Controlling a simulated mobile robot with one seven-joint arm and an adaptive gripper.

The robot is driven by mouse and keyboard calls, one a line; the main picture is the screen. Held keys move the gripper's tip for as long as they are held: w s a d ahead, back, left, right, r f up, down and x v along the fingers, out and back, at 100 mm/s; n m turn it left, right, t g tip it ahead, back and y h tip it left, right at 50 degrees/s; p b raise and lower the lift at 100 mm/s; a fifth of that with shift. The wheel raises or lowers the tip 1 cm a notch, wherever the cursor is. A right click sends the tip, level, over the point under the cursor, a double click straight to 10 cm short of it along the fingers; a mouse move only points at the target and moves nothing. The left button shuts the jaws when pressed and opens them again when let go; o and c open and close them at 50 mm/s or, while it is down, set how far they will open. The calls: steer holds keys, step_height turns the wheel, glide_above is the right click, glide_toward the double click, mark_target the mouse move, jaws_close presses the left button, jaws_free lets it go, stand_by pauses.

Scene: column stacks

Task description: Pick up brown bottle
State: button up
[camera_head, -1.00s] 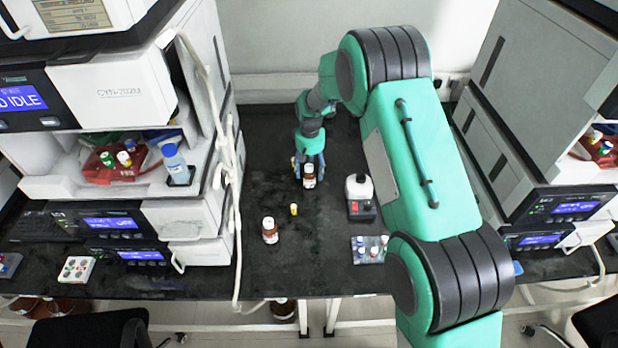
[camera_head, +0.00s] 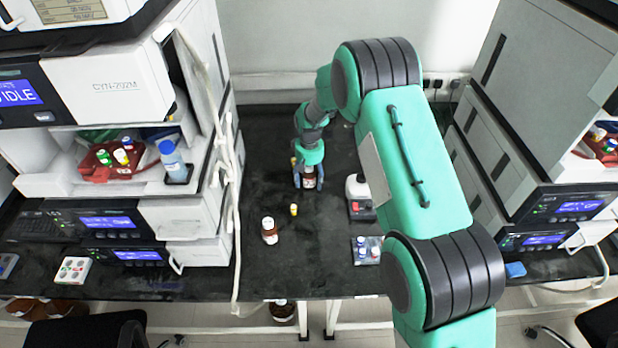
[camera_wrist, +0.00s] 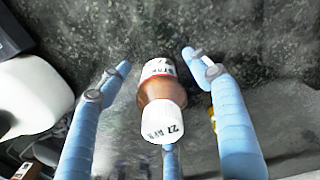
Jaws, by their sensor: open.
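A brown bottle with a white cap and white label (camera_head: 309,183) stands on the black bench. In the wrist view the same bottle (camera_wrist: 158,92) shows with its cap toward the camera. My gripper (camera_wrist: 150,66) is open, with blue fingers on both sides of the bottle and a third behind its cap. Gaps show between the side fingers and the bottle. In the head view my gripper (camera_head: 309,186) reaches down around the bottle from behind.
A small yellow-capped vial (camera_head: 294,210) stands between the two bottles. A white device with a dark base (camera_head: 360,196) stands close on the right. A rack of small vials (camera_head: 366,250) is in front of it. Instrument stacks flank the bench. The bench's front middle is clear.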

mark_target(309, 172)
steer(key=shift+c, duration=0.5)
steer(key=c, duration=1.3)
steer(key=shift+r, duration=0.1)
steer(key=shift+r, duration=0.6)
step_height(309, 172, up, 2)
steer(key=shift+r+p, duration=0.1)
steer(key=shift+p, duration=0.55)
steer(key=s+d, duration=0.1)
steer(key=s, duration=0.4)
steer(key=s+d+r+p, duration=0.1)
steer(key=s, duration=0.4)
steer(key=s+d+p, duration=0.1)
steer(key=s, duration=0.4)
steer(key=shift+s+d+r, duration=0.2)
steer(key=shift+s+d, duration=0.05)
steer(key=shift+s, duration=0.05)
